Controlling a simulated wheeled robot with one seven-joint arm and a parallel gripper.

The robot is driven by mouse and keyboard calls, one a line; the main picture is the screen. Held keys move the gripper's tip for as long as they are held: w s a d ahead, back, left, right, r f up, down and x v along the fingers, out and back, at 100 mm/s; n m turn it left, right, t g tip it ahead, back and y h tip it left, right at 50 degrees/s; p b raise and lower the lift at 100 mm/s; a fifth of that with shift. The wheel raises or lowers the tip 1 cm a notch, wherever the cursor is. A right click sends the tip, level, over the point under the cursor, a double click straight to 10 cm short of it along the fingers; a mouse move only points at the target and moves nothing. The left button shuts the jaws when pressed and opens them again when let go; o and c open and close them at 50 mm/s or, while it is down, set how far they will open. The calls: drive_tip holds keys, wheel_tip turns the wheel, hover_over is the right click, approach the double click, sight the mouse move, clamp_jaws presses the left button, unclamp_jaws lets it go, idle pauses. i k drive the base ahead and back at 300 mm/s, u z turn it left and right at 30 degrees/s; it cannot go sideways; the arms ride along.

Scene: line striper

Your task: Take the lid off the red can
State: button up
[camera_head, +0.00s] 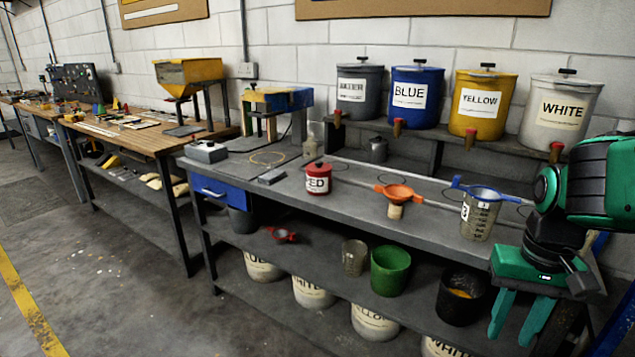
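The red can (319,184) stands upright on the grey workbench (415,228), near its middle, with a white label that partly reads "RED". Its red lid (318,167) sits on top and has a small dark knob. My gripper (518,322) is at the lower right, in front of the bench edge and well apart from the can. Its two green fingers point down and are spread apart with nothing seen between them.
An orange funnel (397,192) and a measuring jug (479,218) with a blue-rimmed strainer stand right of the can. Paint drums, including a yellow one (481,104), line a raised shelf behind. A grey box (206,151) sits left. Bench around the can is mostly clear.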

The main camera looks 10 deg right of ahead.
sight(316, 167)
drive_tip(key=u, duration=0.4)
drive_tip(key=i, duration=1.65)
drive_tip(key=u, duration=0.35)
